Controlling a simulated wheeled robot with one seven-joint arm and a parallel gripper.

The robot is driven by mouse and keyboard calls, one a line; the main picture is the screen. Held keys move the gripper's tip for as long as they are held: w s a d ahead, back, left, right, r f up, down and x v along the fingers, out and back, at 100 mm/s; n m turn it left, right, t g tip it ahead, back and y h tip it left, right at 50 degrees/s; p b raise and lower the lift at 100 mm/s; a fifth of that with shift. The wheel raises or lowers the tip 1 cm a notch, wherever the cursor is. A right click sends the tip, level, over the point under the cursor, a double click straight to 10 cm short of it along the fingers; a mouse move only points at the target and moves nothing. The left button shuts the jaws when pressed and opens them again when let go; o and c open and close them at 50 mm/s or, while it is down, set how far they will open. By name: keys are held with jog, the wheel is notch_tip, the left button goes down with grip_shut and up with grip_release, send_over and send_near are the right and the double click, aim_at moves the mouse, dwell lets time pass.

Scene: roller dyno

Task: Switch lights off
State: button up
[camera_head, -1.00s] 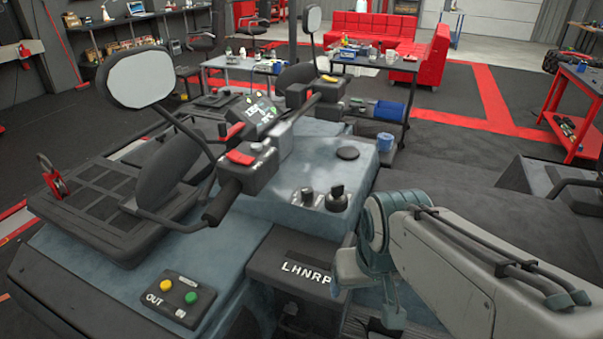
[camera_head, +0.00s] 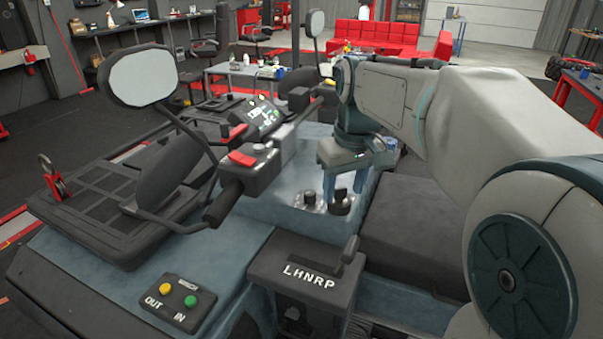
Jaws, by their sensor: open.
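My gripper (camera_head: 344,189) points down over the blue-grey console of the ATV-like vehicle. Its two blue fingers are apart, so it is open. A black rotary knob (camera_head: 342,202) shows just below and between the fingers; I cannot tell whether they touch it. A second round black control, perhaps a key switch (camera_head: 309,200), sits just left of it. The handlebar carries a switch box with a red switch (camera_head: 242,159). No label shows which control works the lights.
A gear lever (camera_head: 350,250) stands in front beside the LHNRP plate (camera_head: 309,276). A box with yellow and green OUT/IN buttons (camera_head: 178,303) is at lower left. The handlebar grip (camera_head: 222,203) and mirror (camera_head: 143,77) stand left of my gripper.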

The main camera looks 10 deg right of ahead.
aim_at(310, 192)
jog(key=w+a+r+n+g+b, duration=0.1)
jog(key=w+a+r+n, duration=0.1)
jog(key=w, duration=0.5)
jog(key=w+a+r+n+g+b, duration=0.1)
jog(key=w+a+r+n, duration=0.15)
jog(key=w, duration=0.45)
jog(key=f+b, duration=0.2)
jog(key=f, duration=1.2)
jog(key=shift+s+f, duration=0.2)
jog(key=c, duration=1)
